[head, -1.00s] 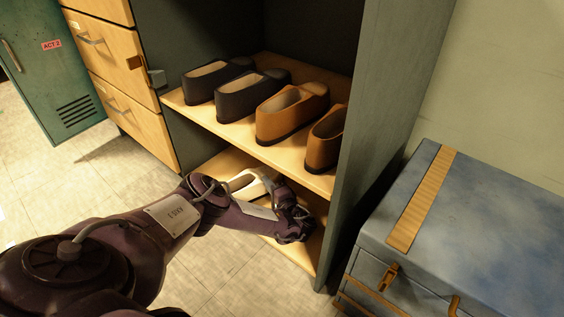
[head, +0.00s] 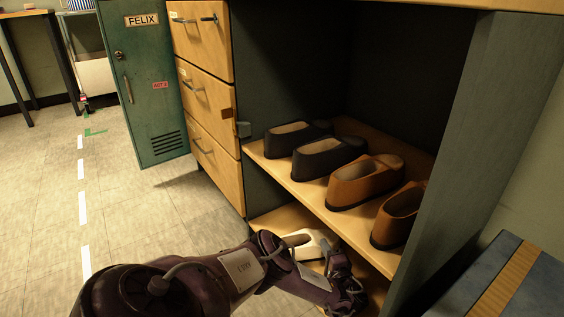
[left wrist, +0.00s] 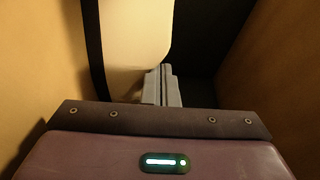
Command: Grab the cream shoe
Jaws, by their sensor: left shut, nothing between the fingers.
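The cream shoe (head: 308,241) is on the lower shelf (head: 277,222) of the open cabinet, partly hidden by my left arm in the head view. In the left wrist view the cream shoe (left wrist: 128,40) fills the upper middle, pale with a dark sole edge at its left. My left gripper (head: 346,291) is at the front of the lower shelf, beside the shoe; its fingertips are hard to make out there. In the left wrist view its grey fingers (left wrist: 162,88) are shut together and empty, close to the shoe. Whether they touch it I cannot tell. My right gripper is not in view.
Two dark shoes (head: 328,158) and two brown shoes (head: 364,182) stand on the shelf above. The cabinet's side panel (head: 470,150) bounds the right. A blue case (head: 470,275) is at the lower right. Drawers (head: 210,105) and a green locker (head: 155,100) stand left; floor there is clear.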

